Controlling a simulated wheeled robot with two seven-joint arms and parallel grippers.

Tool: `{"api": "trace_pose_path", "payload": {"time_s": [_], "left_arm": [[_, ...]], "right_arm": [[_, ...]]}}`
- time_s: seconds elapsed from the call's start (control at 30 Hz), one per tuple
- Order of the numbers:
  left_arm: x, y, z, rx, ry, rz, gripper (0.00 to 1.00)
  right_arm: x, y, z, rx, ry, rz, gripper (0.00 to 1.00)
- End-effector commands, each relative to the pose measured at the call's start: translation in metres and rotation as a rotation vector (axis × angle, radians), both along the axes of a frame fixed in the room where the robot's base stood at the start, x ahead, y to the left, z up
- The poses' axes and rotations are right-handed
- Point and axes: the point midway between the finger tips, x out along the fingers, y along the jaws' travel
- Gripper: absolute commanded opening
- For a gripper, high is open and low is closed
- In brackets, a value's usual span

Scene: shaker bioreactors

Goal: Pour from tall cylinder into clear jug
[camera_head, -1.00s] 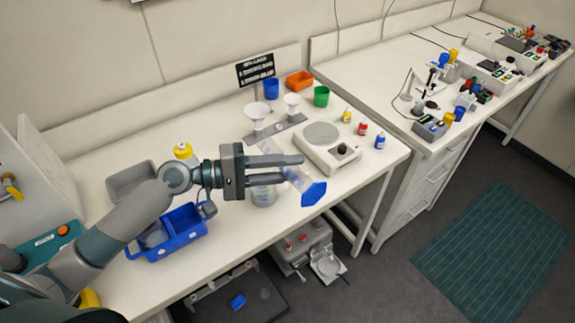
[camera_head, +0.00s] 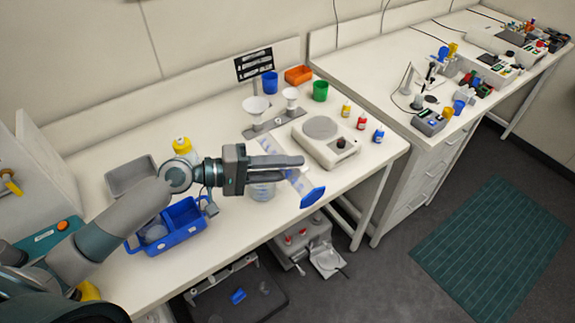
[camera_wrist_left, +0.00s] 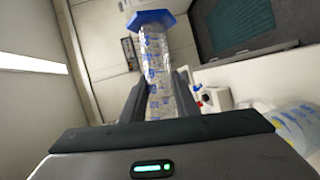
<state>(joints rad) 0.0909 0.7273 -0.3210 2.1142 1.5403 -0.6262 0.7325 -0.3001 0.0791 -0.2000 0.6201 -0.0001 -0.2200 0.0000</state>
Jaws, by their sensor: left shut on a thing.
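The tall cylinder is clear with blue markings (camera_head: 297,181) and has a blue six-sided base (camera_head: 312,197). My left gripper (camera_head: 292,168) is shut on its body and holds it tilted above the bench's front edge. The base points to the lower right and the other end to the upper left, behind the fingers. In the left wrist view the cylinder (camera_wrist_left: 156,65) runs from between the fingers to the base at the top. The clear jug (camera_head: 262,191) stands on the bench below the gripper, partly hidden by it; it also shows in the left wrist view (camera_wrist_left: 298,124). No liquid stream is visible. My right gripper is not in view.
A blue caddy (camera_head: 168,238) and a grey tray (camera_head: 130,177) are to the left, with a yellow-capped bottle (camera_head: 183,147) behind. A white stirrer plate (camera_head: 325,142) stands right of the cylinder. Funnels on a stand (camera_head: 258,108) are behind. Small bottles (camera_head: 362,121) are farther right.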

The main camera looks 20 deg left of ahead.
Motion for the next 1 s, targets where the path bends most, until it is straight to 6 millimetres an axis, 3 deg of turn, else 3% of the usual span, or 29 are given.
{"api": "trace_pose_path", "payload": {"time_s": [1.0], "left_arm": [[0.000, 0.000, -0.014, 0.131, -0.103, 0.000, 0.00]], "right_arm": [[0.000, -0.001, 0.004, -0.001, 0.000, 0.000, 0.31]]}}
